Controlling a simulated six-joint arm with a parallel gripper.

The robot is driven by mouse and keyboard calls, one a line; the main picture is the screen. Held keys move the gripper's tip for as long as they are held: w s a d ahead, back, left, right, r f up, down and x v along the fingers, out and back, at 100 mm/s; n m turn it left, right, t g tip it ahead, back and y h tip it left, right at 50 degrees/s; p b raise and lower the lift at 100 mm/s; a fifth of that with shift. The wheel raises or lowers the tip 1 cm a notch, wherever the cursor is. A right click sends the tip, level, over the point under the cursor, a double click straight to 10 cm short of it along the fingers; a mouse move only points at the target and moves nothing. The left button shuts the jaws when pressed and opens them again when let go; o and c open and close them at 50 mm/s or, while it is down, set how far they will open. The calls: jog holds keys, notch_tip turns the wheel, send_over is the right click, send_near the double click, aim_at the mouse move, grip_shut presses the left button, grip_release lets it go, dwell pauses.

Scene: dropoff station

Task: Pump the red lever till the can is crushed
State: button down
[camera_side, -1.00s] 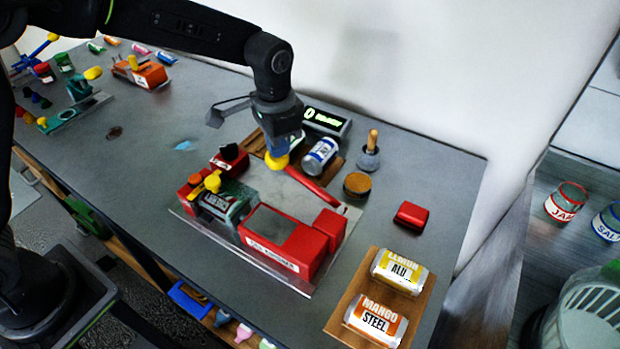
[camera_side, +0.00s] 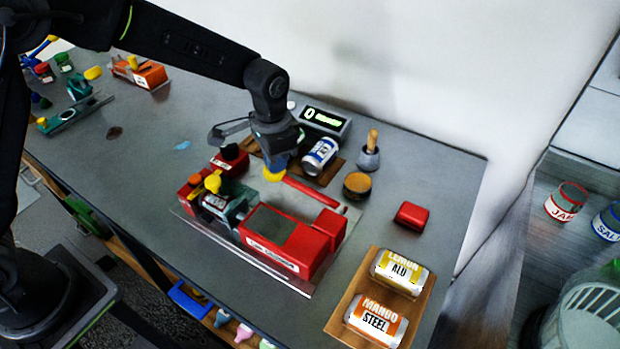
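The red crusher (camera_side: 285,240) stands on a clear base plate near the middle of the table. Its red lever (camera_side: 315,194) lies low behind the body, with a yellow knob (camera_side: 275,174) at its left end. My gripper (camera_side: 275,165) points down at the knob, and its fingers are largely hidden behind its own housing. I cannot tell whether they are closed on the knob. No can is clearly visible inside the crusher. A white and blue can (camera_side: 320,156) lies on a wooden board behind. A lemon can (camera_side: 400,271) and a mango can (camera_side: 376,316) lie in a wooden tray.
A digital display (camera_side: 325,121) stands at the back. A stamp-like tool (camera_side: 369,156), a round brown-topped tin (camera_side: 357,185) and a red block (camera_side: 412,215) are right of the lever. An orange device (camera_side: 142,75) is far left. The table's left middle is fairly clear.

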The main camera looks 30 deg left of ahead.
jog(key=shift+f, duration=0.4)
jog(key=shift+d, duration=0.1)
jog(key=shift+f, duration=1.25)
jog(key=shift+d+r, duration=0.2)
jog(key=shift+r, duration=1.9)
jog(key=shift+d+r, duration=0.15)
jog(key=shift+r, duration=1.95)
jog(key=shift+a+f, duration=0.2)
jog(key=shift+f, duration=0.6)
jog(key=shift+a+f, duration=0.15)
jog(key=shift+f, duration=0.65)
